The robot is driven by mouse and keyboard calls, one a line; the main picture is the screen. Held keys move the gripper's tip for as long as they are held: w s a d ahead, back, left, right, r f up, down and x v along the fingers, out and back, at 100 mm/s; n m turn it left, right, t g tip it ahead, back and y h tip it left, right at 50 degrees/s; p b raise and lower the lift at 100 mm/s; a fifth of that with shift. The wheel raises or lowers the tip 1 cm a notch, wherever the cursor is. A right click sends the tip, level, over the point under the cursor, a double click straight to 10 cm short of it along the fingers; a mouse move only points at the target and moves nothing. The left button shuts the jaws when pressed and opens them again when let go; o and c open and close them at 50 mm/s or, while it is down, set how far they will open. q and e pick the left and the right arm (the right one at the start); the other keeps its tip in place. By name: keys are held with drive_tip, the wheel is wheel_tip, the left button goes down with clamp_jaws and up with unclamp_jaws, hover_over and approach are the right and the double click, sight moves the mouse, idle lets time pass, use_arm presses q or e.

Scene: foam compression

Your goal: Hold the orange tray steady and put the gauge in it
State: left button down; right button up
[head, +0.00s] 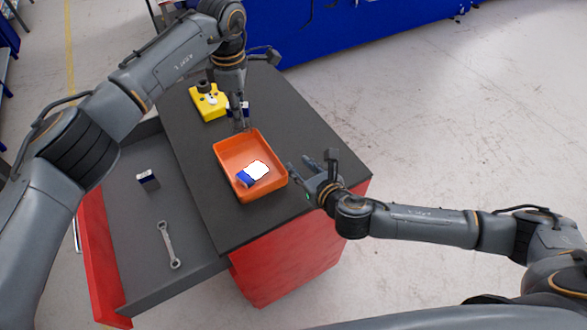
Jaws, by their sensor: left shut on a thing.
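The orange tray (222,153) lies on the dark top of the cabinet, with a blue-and-white block (253,174) inside it. My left gripper (240,127) points down at the tray's far rim and is shut on it; the fingertips are small in view. My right gripper (299,167) is open and empty just right of the tray, its fingers pointing toward it. A yellow device (209,102) with a dark round knob, which may be the gauge, sits on the cabinet top behind and left of the tray.
The open drawer (190,230) on the left holds a wrench (168,244) and a small dark-and-white block (148,180). The cabinet top (310,120) is clear right of the tray.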

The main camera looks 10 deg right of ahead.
sight(273, 153)
drive_tip(key=shift+s+a+r+y, duration=0.1)
drive_tip(key=shift+s+a+y, duration=0.1)
drive_tip(key=shift+a, duration=0.35)
drive_tip(key=shift+s+a+r+y, duration=0.1)
drive_tip(key=shift+a+y, duration=0.1)
drive_tip(key=shift+a, duration=0.3)
drive_tip(key=shift+w+a+f, duration=0.1)
drive_tip(key=shift+w+a, duration=0.05)
drive_tip(key=shift+w, duration=0.2)
drive_tip(key=x, duration=1.1)
drive_tip(key=shift+w+f, duration=0.1)
drive_tip(key=shift+f, duration=0.05)
clamp_jaws()
